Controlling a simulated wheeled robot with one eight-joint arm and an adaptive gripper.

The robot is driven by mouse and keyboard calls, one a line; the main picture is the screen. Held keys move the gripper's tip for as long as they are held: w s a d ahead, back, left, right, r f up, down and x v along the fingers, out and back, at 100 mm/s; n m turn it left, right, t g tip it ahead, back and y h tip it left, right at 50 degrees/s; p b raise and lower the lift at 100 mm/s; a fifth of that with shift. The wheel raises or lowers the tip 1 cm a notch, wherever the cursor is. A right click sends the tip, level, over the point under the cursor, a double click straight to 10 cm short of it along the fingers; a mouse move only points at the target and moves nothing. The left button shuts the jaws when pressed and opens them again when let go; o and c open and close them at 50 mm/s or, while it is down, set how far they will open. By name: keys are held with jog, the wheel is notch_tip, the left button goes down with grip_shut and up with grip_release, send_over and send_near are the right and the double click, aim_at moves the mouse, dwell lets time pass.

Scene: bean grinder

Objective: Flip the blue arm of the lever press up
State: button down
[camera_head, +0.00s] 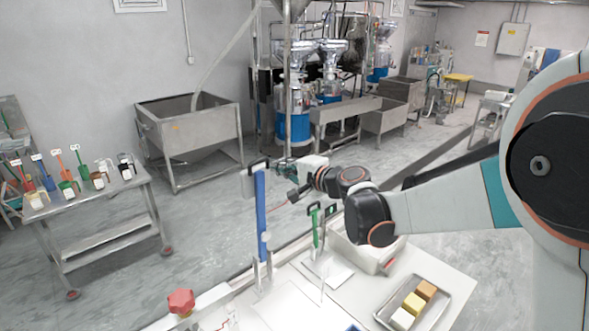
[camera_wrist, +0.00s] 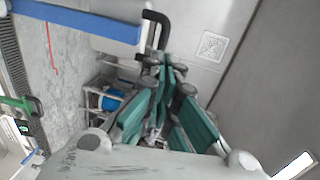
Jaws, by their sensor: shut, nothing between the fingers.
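My gripper (camera_head: 285,166) is just right of the handle in the head view. Its green-padded fingers (camera_wrist: 165,72) are shut and empty in the wrist view. I cannot tell whether they touch the handle. The foot of the press is partly unclear against the bright table.
A second press with a green arm (camera_head: 316,229) stands right of the blue one. A tray (camera_head: 379,318) holds several coloured blocks at the lower right. A red knob (camera_head: 181,302) is at the lower left. A metal cart (camera_head: 105,232) with several cups stands farther left.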

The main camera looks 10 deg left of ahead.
aim_at(264, 160)
jog(key=shift+x, duration=2.8)
jog(key=r+x, duration=0.1)
jog(key=x, duration=0.6)
jog(key=shift+w+a+r+b, duration=0.3)
jog(key=shift+r+b, duration=0.15)
jog(key=shift+r, duration=0.1)
jog(key=shift+s+d, duration=0.1)
